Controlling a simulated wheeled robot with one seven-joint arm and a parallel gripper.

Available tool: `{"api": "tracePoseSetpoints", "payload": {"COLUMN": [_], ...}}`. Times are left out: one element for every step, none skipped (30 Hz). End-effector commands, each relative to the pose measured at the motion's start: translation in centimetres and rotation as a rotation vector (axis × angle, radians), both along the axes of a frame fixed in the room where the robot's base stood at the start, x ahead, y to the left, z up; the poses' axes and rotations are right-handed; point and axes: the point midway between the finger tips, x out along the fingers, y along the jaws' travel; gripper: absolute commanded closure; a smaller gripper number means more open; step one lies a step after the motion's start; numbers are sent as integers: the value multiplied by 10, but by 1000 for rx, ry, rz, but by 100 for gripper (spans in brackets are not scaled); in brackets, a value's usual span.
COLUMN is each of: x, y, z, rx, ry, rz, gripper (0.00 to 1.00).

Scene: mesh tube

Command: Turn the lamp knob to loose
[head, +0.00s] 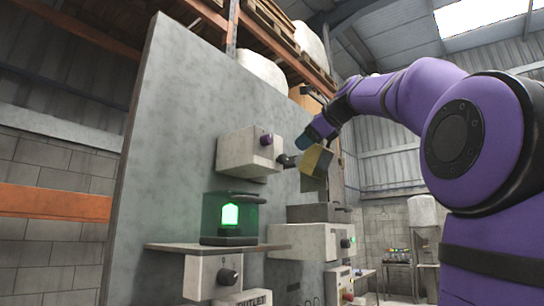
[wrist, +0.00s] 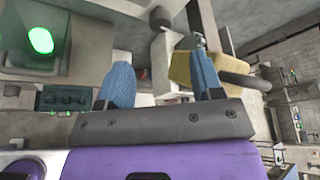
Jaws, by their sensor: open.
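A green glowing lamp (head: 230,215) stands in a dark clear case on a shelf of the grey panel. It also shows at the upper left of the wrist view (wrist: 40,40). Another pale box under the shelf has a dark knob (head: 227,276). I cannot tell from labels which knob is the lamp's. My gripper (wrist: 160,72) is open, its two blue fingers apart with nothing held between them. In the head view it is right of the upper box.
A yellow and grey part (head: 317,160) sits just below my gripper and behind the right finger in the wrist view (wrist: 182,70). The shelf (head: 215,248) and more boxes with knobs (head: 318,242) project from the panel (head: 165,140). Racking stands behind.

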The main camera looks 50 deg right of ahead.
Motion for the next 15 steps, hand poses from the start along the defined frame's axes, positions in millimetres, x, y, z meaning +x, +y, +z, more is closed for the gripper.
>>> {"api": "tracePoseSetpoints", "payload": {"x": [5,8,13,17,22,29,34,39,46,51,56,63,67,72,77], "y": [-1,-1,-2,-2,-3,-5,-6,-7,-8,-9,-10,-11,-12,-13,-14], "z": [-2,-3,-4,-6,-8,-10,-11,-13,-15,-16,-18,-20,-21,-22,-24], "rx": [1,1,0,0,0,0,0,0,-1,-1,-1,-1,-1,-2,-1], "ry": [2,2,3,3,3,3,3,3,3,3,3,3,3,2,1], "rz": [1,2,3,3,2,2,2,3,3,3,4,4,4,3,3], "gripper": [40,40,40,40,40,40,40,40,40,40,40,40,40,40,40]}}
